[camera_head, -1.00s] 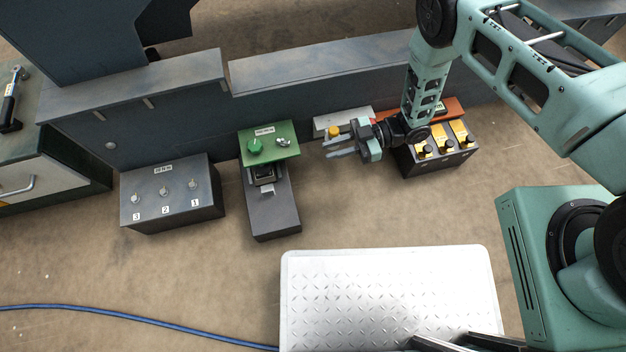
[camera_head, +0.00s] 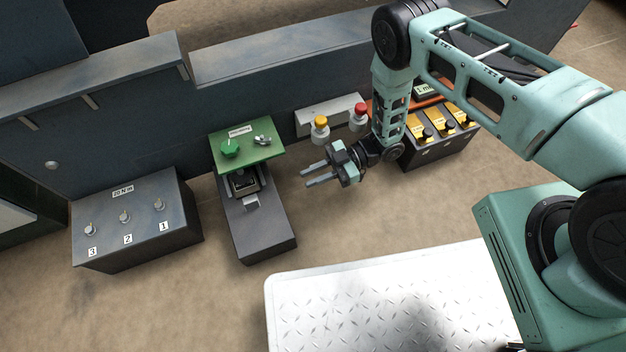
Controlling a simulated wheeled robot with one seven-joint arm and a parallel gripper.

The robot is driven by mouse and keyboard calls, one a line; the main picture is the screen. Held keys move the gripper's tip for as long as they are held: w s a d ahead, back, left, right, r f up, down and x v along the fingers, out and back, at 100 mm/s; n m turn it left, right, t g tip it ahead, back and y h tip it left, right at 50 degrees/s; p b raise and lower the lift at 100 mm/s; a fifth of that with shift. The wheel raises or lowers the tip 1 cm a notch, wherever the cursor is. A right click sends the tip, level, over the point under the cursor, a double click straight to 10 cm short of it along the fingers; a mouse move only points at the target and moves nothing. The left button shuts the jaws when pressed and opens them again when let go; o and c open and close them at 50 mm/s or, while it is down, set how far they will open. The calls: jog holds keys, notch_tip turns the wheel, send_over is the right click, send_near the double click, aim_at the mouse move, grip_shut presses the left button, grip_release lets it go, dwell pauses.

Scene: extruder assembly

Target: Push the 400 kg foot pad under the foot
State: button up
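My gripper (camera_head: 316,175) is open and empty, its two fingers pointing left with a gap between them. It hangs over the floor, apart from and to the right of the green-topped station. This station has a green plate (camera_head: 263,154) with a green knob, a silver fitting and a small label. Below the plate, a black part (camera_head: 244,184) sits in a recess, with a small silver tab in front of it, on a dark block (camera_head: 265,231). Yellow-faced pieces with black knobs (camera_head: 422,131) stand in a dark rack at the right. I cannot read which is marked 400 kg.
A dark box (camera_head: 134,225) with switches numbered 3, 2, 1 stands at the left. Yellow (camera_head: 320,123) and red (camera_head: 359,113) knobs stand by the grey frame. A silver tread plate (camera_head: 390,300) lies in front.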

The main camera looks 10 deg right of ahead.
aim_at(253, 207)
jog(key=shift+f, duration=0.1)
dwell(0.3)
jog(key=b+x, duration=0.7)
jog(key=x, duration=0.9)
jog(key=shift+a+f, duration=0.15)
jog(key=shift+a, duration=0.1)
jog(key=shift+a+b, duration=0.4)
jog(key=shift+a, duration=0.1)
grip_shut()
